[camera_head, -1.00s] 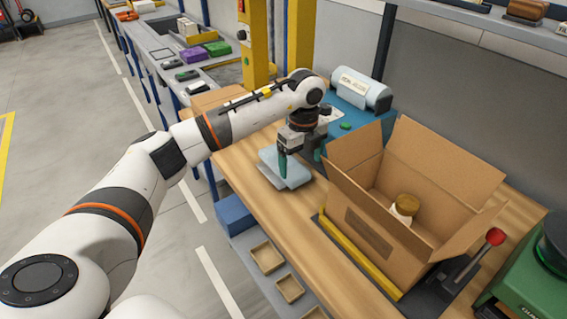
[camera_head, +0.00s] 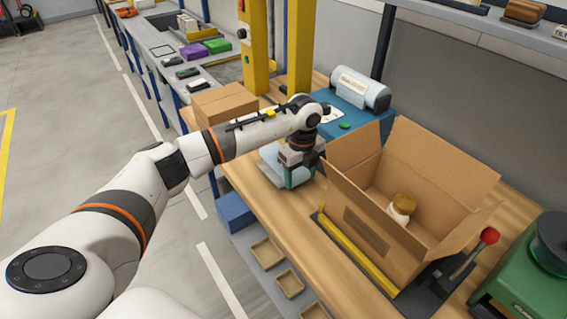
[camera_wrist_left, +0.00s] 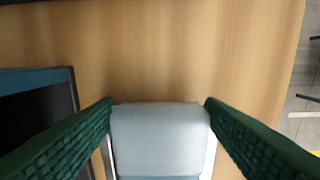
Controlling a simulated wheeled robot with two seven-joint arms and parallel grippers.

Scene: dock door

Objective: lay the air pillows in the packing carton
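Pale blue air pillows (camera_head: 270,158) lie in a small stack on the wooden bench, left of the packing carton. My left gripper (camera_head: 297,178) is lowered over them and partly covers them in the head view. In the left wrist view its green fingers (camera_wrist_left: 159,102) are spread wide, one on each side of the top air pillow (camera_wrist_left: 160,130). The gaps look very small; I cannot tell whether the fingers touch it. The packing carton (camera_head: 370,235) stands with its flaps up and holds a jar with a brown lid (camera_head: 401,208). My right gripper is out of view.
A blue machine with a pale roll (camera_head: 362,90) stands behind the pillows. A closed cardboard box (camera_head: 224,103) is at the bench's far left. A red-knobbed lever (camera_head: 489,236) and a green machine (camera_head: 525,280) stand right of the carton. Yellow bar (camera_head: 355,252) runs along its front.

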